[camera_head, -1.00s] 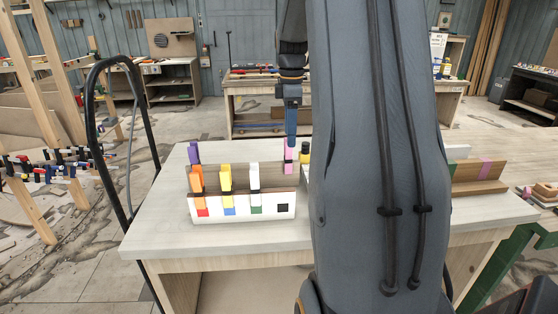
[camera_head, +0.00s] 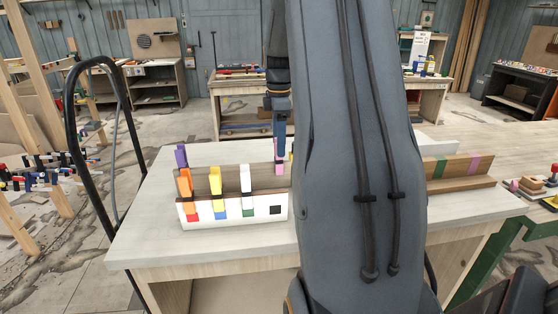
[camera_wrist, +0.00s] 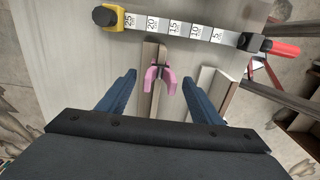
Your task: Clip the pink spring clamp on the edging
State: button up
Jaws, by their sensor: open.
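My gripper (camera_wrist: 159,82) is open, one blue finger on each side of the clamp, with a gap on both sides. A brown wooden strip (camera_head: 455,172) with a green and a pink band, possibly the edging, lies on the right of the bench.
A numbered strip (camera_wrist: 175,27) with yellow-black and red-black ends lies beyond the clamp. The bench front (camera_head: 200,250) is clear. My arm hides the bench middle.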

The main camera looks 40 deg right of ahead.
jog(key=shift+f+p, duration=0.9)
jog(key=shift+f, duration=1.35)
jog(key=c, duration=1.3)
